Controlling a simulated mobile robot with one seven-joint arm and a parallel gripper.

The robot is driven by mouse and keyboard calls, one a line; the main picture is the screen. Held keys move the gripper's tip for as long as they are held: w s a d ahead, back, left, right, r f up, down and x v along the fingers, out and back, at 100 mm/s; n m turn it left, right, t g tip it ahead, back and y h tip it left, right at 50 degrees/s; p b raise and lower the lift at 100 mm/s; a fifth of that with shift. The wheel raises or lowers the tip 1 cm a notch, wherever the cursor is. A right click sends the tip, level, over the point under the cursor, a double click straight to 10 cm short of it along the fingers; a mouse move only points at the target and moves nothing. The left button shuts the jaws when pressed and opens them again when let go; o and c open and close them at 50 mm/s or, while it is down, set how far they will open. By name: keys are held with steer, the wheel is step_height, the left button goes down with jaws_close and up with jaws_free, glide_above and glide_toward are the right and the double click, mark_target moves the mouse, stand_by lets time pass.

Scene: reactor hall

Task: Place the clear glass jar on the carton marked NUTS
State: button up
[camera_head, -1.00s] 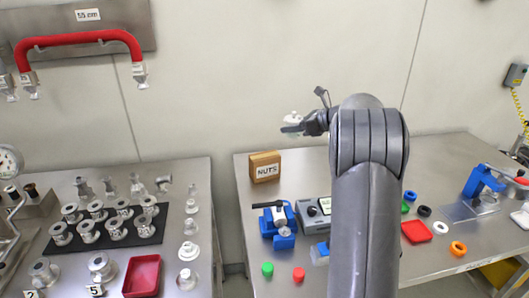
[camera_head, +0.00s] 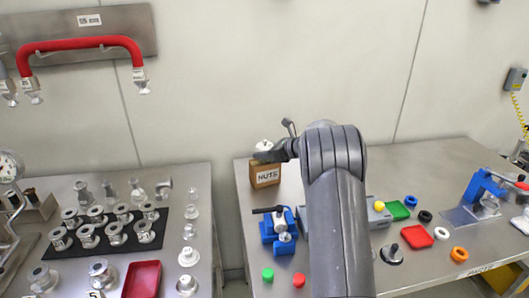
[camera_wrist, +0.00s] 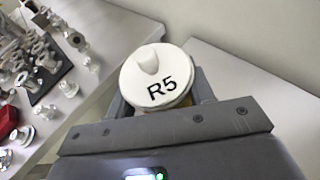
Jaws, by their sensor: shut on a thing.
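The carton marked NUTS (camera_head: 265,178), a small brown box, stands at the far left of the right-hand table. My gripper (camera_head: 266,155) is over its top, shut on the jar. The jar's white lid (camera_head: 264,145) shows just above my fingers. In the wrist view the lid (camera_wrist: 157,77), marked R5, sits between the fingers of my gripper (camera_wrist: 160,95). The jar's glass body is mostly hidden by the lid and fingers. I cannot tell whether its base touches the carton.
A blue vise (camera_head: 279,231) stands in front of the carton. Green (camera_head: 267,274) and red (camera_head: 299,280) knobs lie near the front edge. A red tray (camera_head: 142,279) and metal fittings fill the left table; a gap separates the tables. The wall is close behind.

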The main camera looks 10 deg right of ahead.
steer(key=o, duration=1.1)
